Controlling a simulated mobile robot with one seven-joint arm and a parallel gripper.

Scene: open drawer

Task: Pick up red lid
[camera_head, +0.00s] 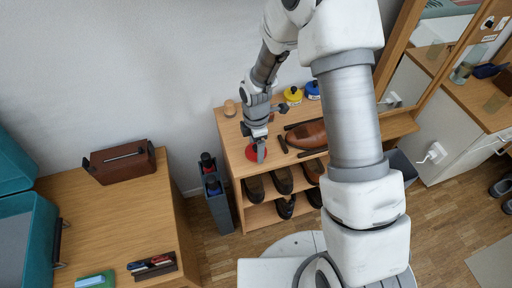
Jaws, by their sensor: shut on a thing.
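The red lid (251,153) is a small round red piece at the front left of the wooden shoe rack's top. My gripper (261,156) points down over it from above and is shut on it. The fingers cover the right part of the lid. I cannot tell whether the lid touches the rack top or is slightly lifted.
A brown shoe (307,135) and dark sticks lie right of the lid. Yellow (293,95) and blue (312,90) tins and a small wooden jar (229,108) stand at the back. Shoes fill the shelves below. A desk (130,215) stands at left, a narrow grey bin (217,203) between.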

